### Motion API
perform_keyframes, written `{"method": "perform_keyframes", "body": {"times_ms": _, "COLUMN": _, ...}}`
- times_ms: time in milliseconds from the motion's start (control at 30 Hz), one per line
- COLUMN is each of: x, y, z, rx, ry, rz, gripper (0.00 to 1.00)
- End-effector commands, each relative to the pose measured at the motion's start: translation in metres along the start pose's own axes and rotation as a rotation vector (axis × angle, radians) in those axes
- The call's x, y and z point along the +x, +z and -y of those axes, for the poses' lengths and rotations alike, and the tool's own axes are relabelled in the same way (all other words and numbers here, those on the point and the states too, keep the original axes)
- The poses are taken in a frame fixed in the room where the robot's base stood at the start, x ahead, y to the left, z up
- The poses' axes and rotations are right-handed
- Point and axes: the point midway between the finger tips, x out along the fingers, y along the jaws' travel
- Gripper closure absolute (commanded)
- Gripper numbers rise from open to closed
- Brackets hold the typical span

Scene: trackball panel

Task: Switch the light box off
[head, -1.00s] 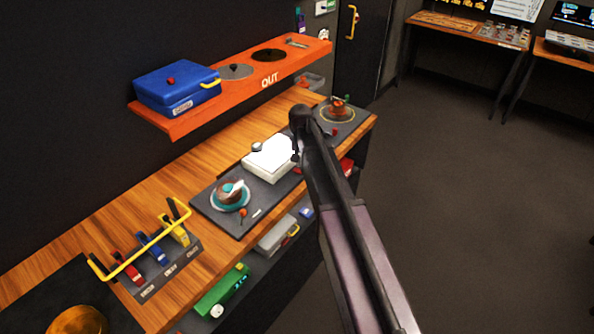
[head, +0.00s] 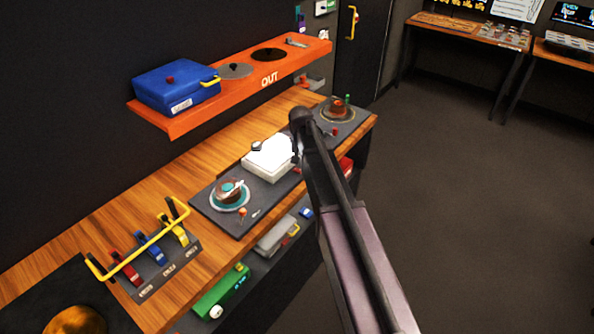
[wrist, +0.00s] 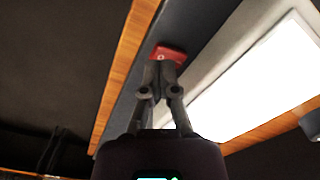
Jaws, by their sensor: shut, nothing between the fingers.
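The light box (head: 268,158) is a white box on the dark panel on the wooden bench, and its top glows bright white. In the wrist view its lit face (wrist: 255,88) fills the right side. A small red switch (wrist: 172,52) with a pale mark sits beside the box on the dark panel. My gripper (wrist: 159,66) is shut and empty, its tips at the lower edge of the red switch in that view. I cannot tell whether they touch it. In the head view my arm hides most of the gripper.
A teal plate (head: 230,195) with a brown item stands left of the box. A round stand (head: 338,112) is on the far side. An orange shelf (head: 205,117) with a blue box (head: 176,86) hangs above. A yellow bar (head: 143,243) guards levers near the front left.

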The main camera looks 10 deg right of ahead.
Motion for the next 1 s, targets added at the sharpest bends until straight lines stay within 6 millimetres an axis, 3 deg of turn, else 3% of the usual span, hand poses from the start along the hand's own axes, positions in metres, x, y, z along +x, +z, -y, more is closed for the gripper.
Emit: {"method": "perform_keyframes", "body": {"times_ms": 1000, "x": 0.011, "y": 0.0, "z": 0.0, "rx": 0.0, "ry": 0.0, "rz": 0.0, "gripper": 1.0}}
